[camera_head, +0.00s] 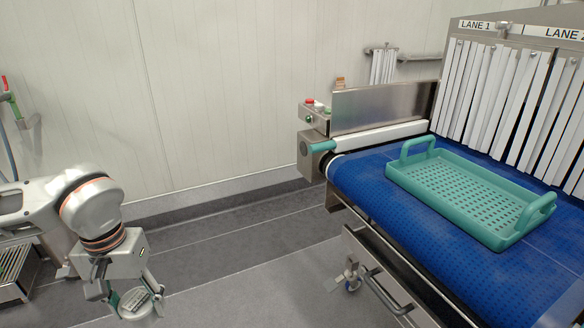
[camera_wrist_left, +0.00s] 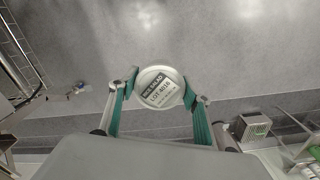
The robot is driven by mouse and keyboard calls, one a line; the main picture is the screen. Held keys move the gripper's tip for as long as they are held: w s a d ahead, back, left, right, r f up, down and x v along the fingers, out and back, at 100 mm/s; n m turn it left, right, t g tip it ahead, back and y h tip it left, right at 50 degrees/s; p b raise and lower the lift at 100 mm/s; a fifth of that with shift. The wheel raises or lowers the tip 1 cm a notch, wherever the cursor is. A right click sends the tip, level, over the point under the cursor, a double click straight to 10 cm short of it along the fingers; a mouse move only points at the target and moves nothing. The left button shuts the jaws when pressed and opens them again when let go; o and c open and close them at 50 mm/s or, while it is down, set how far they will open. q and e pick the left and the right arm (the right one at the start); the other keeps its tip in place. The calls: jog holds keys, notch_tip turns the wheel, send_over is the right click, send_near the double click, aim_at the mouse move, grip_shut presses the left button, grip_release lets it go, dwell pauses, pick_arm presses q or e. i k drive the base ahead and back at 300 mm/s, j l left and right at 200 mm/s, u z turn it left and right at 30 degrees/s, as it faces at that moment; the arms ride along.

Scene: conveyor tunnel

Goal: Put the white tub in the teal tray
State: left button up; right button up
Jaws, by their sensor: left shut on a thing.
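The white tub (camera_wrist_left: 160,88) is round, with a dark printed label on its lid, and sits between the green-padded fingers of my left gripper (camera_wrist_left: 160,93). In the head view my left gripper (camera_head: 136,300) is at the lower left, shut on the tub (camera_head: 137,302), above the grey floor and away from the conveyor. The teal tray (camera_head: 465,190) lies on the blue belt at the right, with a raised handle at each end. Its perforated floor looks empty. My right gripper is not in view.
The blue conveyor belt (camera_head: 400,236) runs toward white strip curtains (camera_head: 500,95) under lane signs. A metal side guard (camera_head: 384,103) and a control box with a red button (camera_head: 309,101) stand at its far left corner. Open floor (camera_head: 240,262) lies between my left gripper and the conveyor.

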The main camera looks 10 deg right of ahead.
aim_at(454, 198)
jog(key=i+j+z, duration=0.1)
jog(key=j+z, duration=0.15)
jog(key=z, duration=0.25)
jog(key=i+j+z, duration=0.1)
jog(key=j+z, duration=0.2)
jog(key=z, duration=0.15)
jog(key=j+z, duration=0.3)
jog(key=z, duration=0.2)
jog(key=j+z, duration=0.3)
jog(key=z, duration=0.15)
